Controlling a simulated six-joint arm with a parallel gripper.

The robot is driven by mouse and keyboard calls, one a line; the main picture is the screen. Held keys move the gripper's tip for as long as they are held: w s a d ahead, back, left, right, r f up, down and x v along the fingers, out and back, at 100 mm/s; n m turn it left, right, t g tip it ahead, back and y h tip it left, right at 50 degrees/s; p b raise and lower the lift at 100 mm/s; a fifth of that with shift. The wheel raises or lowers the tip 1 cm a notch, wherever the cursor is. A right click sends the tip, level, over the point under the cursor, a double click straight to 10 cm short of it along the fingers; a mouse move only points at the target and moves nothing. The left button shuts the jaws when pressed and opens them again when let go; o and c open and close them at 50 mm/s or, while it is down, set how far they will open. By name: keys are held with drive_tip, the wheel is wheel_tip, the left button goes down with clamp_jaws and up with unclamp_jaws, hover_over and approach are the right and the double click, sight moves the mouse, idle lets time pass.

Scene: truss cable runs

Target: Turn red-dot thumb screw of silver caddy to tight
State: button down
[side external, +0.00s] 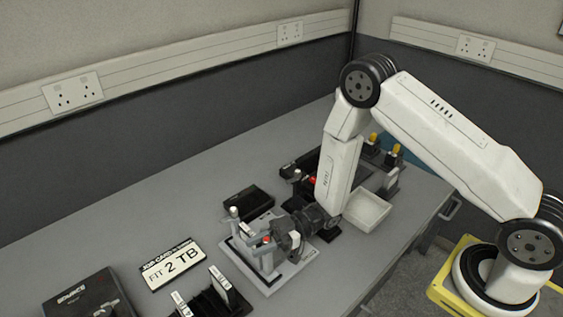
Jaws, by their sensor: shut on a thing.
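The silver caddy (258,258) stands upright on a pale base plate at the front middle of the bench. A red dot marks the thumb screw (266,239) near its top right. My gripper (277,240) reaches in from the right, roughly level, with its fingers at this screw. The fingers are shut on the screw, though they are small and dark here and hide part of it. The screw's turn angle cannot be made out. A second post with a pale top (234,213) stands at the plate's left.
A black box (248,202) lies just behind the caddy. A white tray (366,211) stands to the right. The bench's back left is clear.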

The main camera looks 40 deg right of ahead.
idle(0.3)
drive_tip(key=shift+c, duration=2.3)
unclamp_jaws()
drive_tip(key=shift+m+t, duration=0.6)
drive_tip(key=shift+t, duration=0.3)
drive_tip(key=shift+w+m+t+h, duration=0.15)
drive_tip(key=shift+m+t+h, duration=0.6)
drive_tip(key=shift+t, duration=0.35)
